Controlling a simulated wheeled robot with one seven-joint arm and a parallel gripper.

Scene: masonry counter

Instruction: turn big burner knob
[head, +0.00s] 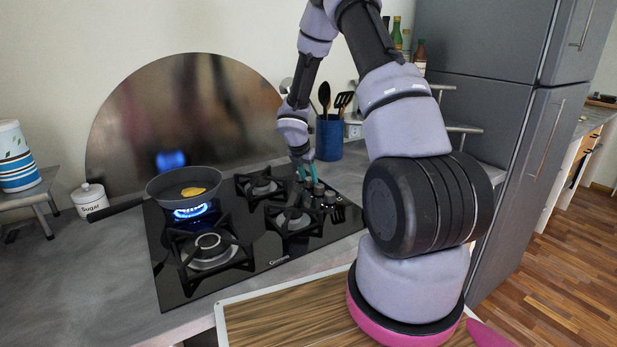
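The black gas hob (262,262) is set in the counter, with a group of small dark knobs (319,190) along its right side. My gripper (307,175) points down at the far end of this group, its two teal fingers a little apart. I cannot tell whether a knob is between the fingers, or whether they touch one. The big burner (210,247) is at the front left of the hob, with no flame visible. The rear left burner (190,211) has a blue flame under a pan. Markings linking knobs to burners are not readable.
A frying pan (160,186) with yellow food stands on the lit burner, its handle pointing left. A blue utensil holder (329,138) stands behind my gripper. A sugar jar (90,200) is at the left. A wooden board (290,317) lies in front of the hob.

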